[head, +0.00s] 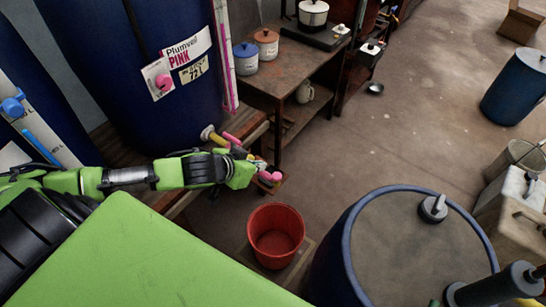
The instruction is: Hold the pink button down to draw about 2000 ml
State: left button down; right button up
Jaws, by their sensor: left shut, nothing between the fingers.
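A pink-filled sight tube (229,60) runs up the vat's right side. A tap with a pink handle (232,138) sticks out low on the vat. My right gripper is not in view.
A red bucket (275,232) stands below my left gripper. A blue-rimmed drum (405,245) fills the lower right. A wooden bench (290,75) with canisters and a pot stands behind. Open floor lies at upper right.

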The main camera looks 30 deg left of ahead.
pick_arm(q)
jog(key=s+d+r, duration=0.1)
jog(key=s, duration=0.1)
jog(key=p, duration=0.1)
send_over(279, 173)
jog(key=s, duration=0.3)
jog(key=f, duration=0.7)
jog(key=shift+w+a+f, duration=0.15)
jog(key=shift+a, duration=0.1)
notch_tip(279, 173, down, 2)
jog(key=shift+f, duration=1.1)
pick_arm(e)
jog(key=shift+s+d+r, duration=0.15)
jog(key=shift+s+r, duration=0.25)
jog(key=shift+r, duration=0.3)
